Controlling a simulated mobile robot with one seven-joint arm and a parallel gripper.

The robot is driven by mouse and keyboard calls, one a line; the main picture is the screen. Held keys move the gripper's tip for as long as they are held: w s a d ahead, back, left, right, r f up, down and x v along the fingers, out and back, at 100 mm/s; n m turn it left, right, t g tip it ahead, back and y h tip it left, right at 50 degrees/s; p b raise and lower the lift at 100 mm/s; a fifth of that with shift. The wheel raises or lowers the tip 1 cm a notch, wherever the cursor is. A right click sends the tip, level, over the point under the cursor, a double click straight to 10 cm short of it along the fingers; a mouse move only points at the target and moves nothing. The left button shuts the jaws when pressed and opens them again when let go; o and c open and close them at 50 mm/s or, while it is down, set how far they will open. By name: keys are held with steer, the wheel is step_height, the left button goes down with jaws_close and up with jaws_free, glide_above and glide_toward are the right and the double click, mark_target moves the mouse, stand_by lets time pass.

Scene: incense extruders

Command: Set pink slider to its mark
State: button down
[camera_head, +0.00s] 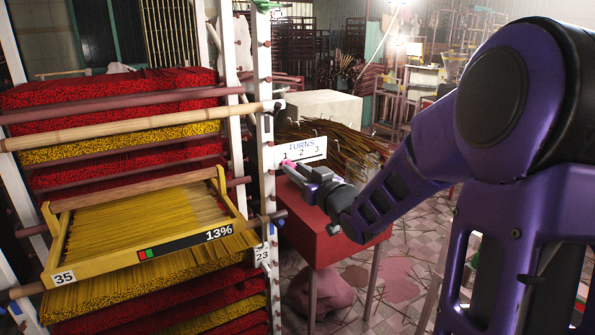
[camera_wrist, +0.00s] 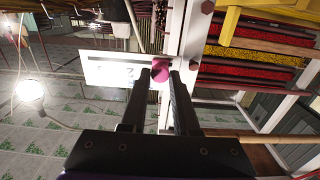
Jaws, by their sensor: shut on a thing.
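The pink slider (camera_wrist: 160,70) sits between my fingertips in the wrist view; in the head view a little of its pink (camera_head: 288,163) shows at the tip of my gripper (camera_head: 296,169). My gripper, also seen in the wrist view (camera_wrist: 163,78), is shut on the slider. A white plate (camera_head: 312,146) reading "TURNS" with 1, 2 and 3 stands just behind and above the gripper. The slider is near the plate's left end, below the 1. The plate is washed out in the wrist view (camera_wrist: 105,72). I cannot make out a separate mark.
A white post (camera_head: 264,70) stands left of the plate. A rack of red and yellow incense fills the left, with a yellow tray (camera_head: 234,207) labelled 35 and 13%. A red table (camera_head: 318,226) stands below my gripper. Tiled floor is open to the right.

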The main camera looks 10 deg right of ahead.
mark_target(302, 158)
stand_by(0.3)
steer(key=d, duration=0.1)
steer(key=w+d, duration=0.1)
steer(key=d, duration=0.1)
steer(key=d+p, duration=0.1)
steer(key=shift+w+d, duration=0.2)
steer(key=shift+w, duration=0.05)
steer(key=c, duration=0.7)
jaws_free()
steer(key=shift+a, duration=0.1)
steer(key=shift+o, duration=0.2)
steer(key=p+v, duration=0.1)
steer(key=v, duration=1.6)
steer(key=shift+s+p, duration=0.2)
steer(key=shift+p, duration=0.1)
